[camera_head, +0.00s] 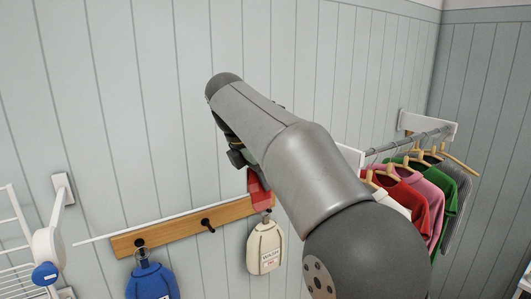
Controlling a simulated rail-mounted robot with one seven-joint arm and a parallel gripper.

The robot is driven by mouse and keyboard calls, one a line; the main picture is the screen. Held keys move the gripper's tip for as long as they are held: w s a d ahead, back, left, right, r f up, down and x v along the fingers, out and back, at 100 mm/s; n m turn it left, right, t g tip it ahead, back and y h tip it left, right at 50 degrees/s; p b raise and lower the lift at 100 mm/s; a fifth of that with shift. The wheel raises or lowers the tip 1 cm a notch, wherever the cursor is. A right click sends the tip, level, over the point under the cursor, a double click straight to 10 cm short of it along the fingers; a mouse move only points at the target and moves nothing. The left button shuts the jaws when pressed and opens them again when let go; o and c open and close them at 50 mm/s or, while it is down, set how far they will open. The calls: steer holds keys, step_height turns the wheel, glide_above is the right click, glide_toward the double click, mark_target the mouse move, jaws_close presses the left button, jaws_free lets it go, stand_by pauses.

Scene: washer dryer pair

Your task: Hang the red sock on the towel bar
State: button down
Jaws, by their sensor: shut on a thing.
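My gripper (238,158) is in the middle of the view, mostly hidden behind my grey arm. It is shut on the red sock (259,188), whose visible part hangs just below the gripper, in front of the wall and near the right end of a wooden peg rail. A thin white bar or edge (110,233) runs along just above the rail and reaches past its left end. I cannot tell for sure whether this is the towel bar. My arm hides what lies behind the gripper.
The wooden peg rail (182,228) holds a blue bag (152,281) and a cream wash bag (265,248). A clothes rod (414,141) with several hanging garments is at right. A white rack (22,250) and a white wall bracket (63,189) are at left. The upper-left wall is clear.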

steer(key=shift+r, duration=1.4)
